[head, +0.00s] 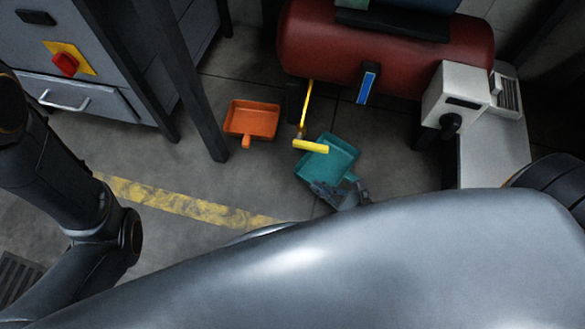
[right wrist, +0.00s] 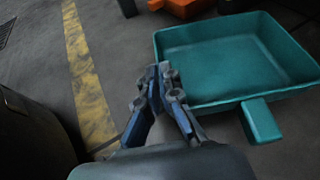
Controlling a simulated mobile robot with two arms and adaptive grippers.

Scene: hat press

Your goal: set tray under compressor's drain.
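The red compressor tank (head: 385,50) is at the top of the head view. A yellow drain pipe (head: 306,105) comes down from it, and its yellow end piece (head: 310,146) overlaps the far left part of a teal tray (head: 338,158) on the floor. The teal tray also fills the upper right of the right wrist view (right wrist: 215,72), with its stub handle (right wrist: 260,120) towards me. My right gripper (head: 325,189) is low by the tray's near side, left of the handle. In the wrist view its fingertips (right wrist: 160,72) are together at the tray's left side; contact is unclear. My left gripper is out of view.
An orange tray (head: 252,119) lies on the floor left of the drain. A dark post (head: 190,80) and a grey cabinet (head: 75,70) stand further left. A white box unit (head: 458,95) is at the right. A yellow floor stripe (head: 185,204) crosses open floor.

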